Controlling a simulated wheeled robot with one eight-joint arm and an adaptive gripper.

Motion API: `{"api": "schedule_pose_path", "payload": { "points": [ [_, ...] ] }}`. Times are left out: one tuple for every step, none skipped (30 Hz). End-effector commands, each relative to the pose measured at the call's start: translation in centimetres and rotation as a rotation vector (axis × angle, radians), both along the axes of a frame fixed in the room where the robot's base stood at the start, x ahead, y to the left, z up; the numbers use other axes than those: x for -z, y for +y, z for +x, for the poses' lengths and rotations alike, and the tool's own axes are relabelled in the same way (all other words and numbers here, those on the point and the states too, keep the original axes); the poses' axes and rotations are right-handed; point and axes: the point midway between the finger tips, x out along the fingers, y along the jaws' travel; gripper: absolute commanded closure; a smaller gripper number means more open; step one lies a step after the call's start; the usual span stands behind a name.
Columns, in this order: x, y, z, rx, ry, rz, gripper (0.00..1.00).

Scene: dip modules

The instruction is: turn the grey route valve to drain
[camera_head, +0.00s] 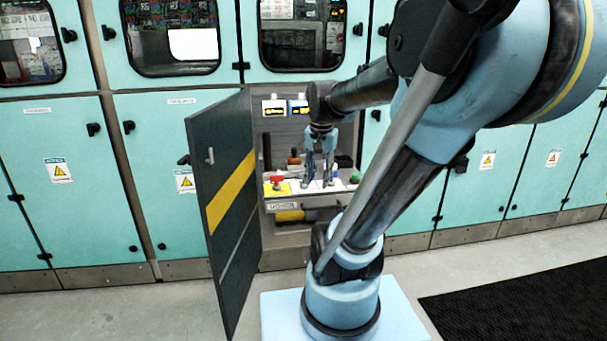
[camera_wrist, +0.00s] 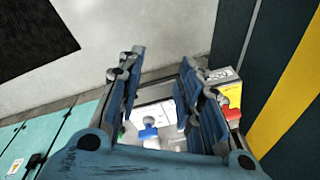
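I cannot clearly make out the grey route valve or its setting. My gripper (camera_head: 322,168) is at the small work shelf (camera_head: 300,206) inside the open cabinet and hides part of it. In the wrist view my gripper (camera_wrist: 162,57) is open, its two fingers apart with nothing visibly held. Between and beyond the fingers lies a pale panel (camera_wrist: 157,92). A small blue-topped white fitting (camera_wrist: 148,132) shows between the fingers, low in the picture. A red handle (camera_head: 277,179) stands on a yellow plate at the shelf's left; it also shows in the wrist view (camera_wrist: 232,113).
The dark cabinet door (camera_head: 226,200) with a yellow stripe stands open left of the shelf. A green-topped item (camera_head: 355,177) is at the shelf's right, and a brown bottle-like item (camera_head: 294,158) is behind. A black mat (camera_head: 520,305) lies on the floor.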

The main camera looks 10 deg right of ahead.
Motion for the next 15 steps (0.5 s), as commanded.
{"api": "schedule_pose_path", "payload": {
  "points": [
    [-1.0, 0.0, 1.5, 0.054, 0.006, 0.006, 0.67],
    [-1.5, 0.0, 2.3, 0.089, 0.011, 0.011, 0.67],
    [-2.1, 0.0, 3.4, 0.139, 0.017, 0.016, 0.67],
    [-2.6, 0.0, 4.3, 0.175, 0.022, 0.02, 0.67],
    [-3.0, 0.0, 5.1, 0.212, 0.027, 0.024, 0.67],
    [-3.6, 0.0, 6.3, 0.26, 0.032, 0.029, 0.67],
    [-4.0, 0.0, 7.1, 0.297, 0.037, 0.032, 0.67],
    [-4.4, 0.0, 8.0, 0.333, 0.04, 0.035, 0.67],
    [-4.8, 0.0, 9.2, 0.383, 0.047, 0.039, 0.67],
    [-5.2, 0.0, 10.0, 0.42, 0.052, 0.042, 0.67],
    [-5.5, 0.0, 10.9, 0.456, 0.056, 0.045, 0.67],
    [-5.9, 0.0, 12.1, 0.505, 0.062, 0.047, 0.67],
    [-6.1, 0.0, 13.1, 0.542, 0.066, 0.05, 0.67],
    [-6.3, 0.0, 14.0, 0.579, 0.069, 0.052, 0.67],
    [-6.6, 0.0, 15.2, 0.627, 0.075, 0.054, 0.67]
  ]
}}
